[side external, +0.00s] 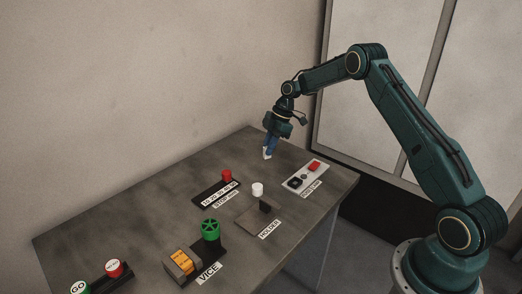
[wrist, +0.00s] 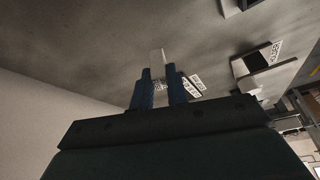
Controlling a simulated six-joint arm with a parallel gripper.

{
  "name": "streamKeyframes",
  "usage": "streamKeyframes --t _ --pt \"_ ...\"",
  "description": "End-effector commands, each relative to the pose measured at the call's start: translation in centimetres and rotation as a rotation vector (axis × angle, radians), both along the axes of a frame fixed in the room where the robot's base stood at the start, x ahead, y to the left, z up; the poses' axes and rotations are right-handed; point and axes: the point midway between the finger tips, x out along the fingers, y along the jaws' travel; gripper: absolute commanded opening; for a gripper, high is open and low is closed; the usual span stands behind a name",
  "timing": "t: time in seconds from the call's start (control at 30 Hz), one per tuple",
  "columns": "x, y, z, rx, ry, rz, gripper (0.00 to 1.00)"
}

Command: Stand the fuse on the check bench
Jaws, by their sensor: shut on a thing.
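My gripper (side external: 268,148) has blue fingers and points down above the back part of the table. It is shut on a small pale piece, taken as the fuse (side external: 267,155). The fuse also shows in the wrist view (wrist: 157,58), sticking out past the fingertips of my gripper (wrist: 160,82). Its lower end is close to the table top, and I cannot tell whether it touches. No label that I can read marks the check bench. The grey table (side external: 130,215) lies under all the stations.
Right of the gripper is a pale plate (side external: 305,178) with a red and a black part. Nearer stand a dark strip (side external: 213,194) with a red knob, a white cylinder (side external: 257,189), the holder (side external: 265,207) and the vice (side external: 180,265) with a green wheel. Buttons (side external: 113,268) sit front left.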

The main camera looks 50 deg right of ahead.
Motion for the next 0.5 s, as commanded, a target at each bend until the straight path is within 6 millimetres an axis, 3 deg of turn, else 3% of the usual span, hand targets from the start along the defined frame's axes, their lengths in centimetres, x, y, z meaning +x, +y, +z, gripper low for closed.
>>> streamKeyframes --t 0.33,0.5 --pt "0.0 0.0 -0.9 0.0 0.001 0.0 0.0" --pt "0.0 0.0 -2.5 0.001 0.002 0.0 0.0"
